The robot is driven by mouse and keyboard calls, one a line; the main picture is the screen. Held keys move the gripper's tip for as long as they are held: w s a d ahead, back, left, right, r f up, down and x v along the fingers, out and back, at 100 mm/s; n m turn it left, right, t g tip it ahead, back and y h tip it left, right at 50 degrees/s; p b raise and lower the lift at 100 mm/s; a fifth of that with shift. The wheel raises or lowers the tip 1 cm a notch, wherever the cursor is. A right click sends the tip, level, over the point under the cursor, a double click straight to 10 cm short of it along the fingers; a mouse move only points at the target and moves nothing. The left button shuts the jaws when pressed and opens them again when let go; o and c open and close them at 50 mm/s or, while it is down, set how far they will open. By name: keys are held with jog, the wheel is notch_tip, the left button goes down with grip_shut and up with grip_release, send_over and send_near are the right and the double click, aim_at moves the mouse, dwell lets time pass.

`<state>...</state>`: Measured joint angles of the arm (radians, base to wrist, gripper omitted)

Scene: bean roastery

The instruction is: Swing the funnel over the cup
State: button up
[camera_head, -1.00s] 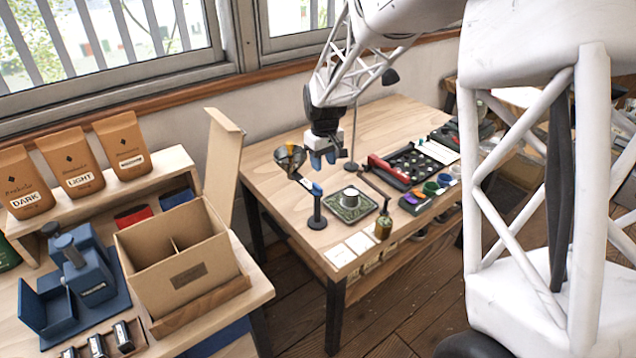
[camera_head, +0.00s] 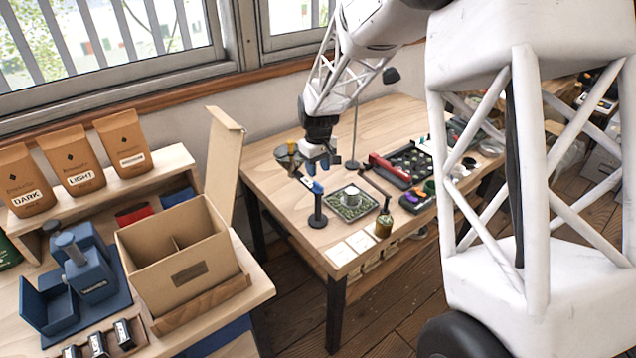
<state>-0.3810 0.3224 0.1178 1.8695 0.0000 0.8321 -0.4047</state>
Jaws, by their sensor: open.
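The metal funnel (camera_head: 287,158) is at the back left of the work table, on the swing arm of a dark stand (camera_head: 317,212). The stand has a blue handle (camera_head: 313,186) near its top. The funnel is to the left of the cup (camera_head: 349,198), not over it. The pale cup stands upright on a green patterned square base (camera_head: 340,210). My gripper (camera_head: 321,167) is open, its blue fingers spread. It appears just above and behind the blue handle, to the right of the funnel. I cannot tell whether it touches anything.
A thin upright rod (camera_head: 354,140) stands behind my gripper. A black tray with a red edge (camera_head: 405,165) lies to the right. Pale cards (camera_head: 350,247) and a small brass-coloured jar (camera_head: 384,226) are at the front. A cardboard box (camera_head: 178,250) is on the left bench.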

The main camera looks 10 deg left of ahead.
aim_at(318, 184)
jog(key=shift+f, duration=2.95)
grip_shut()
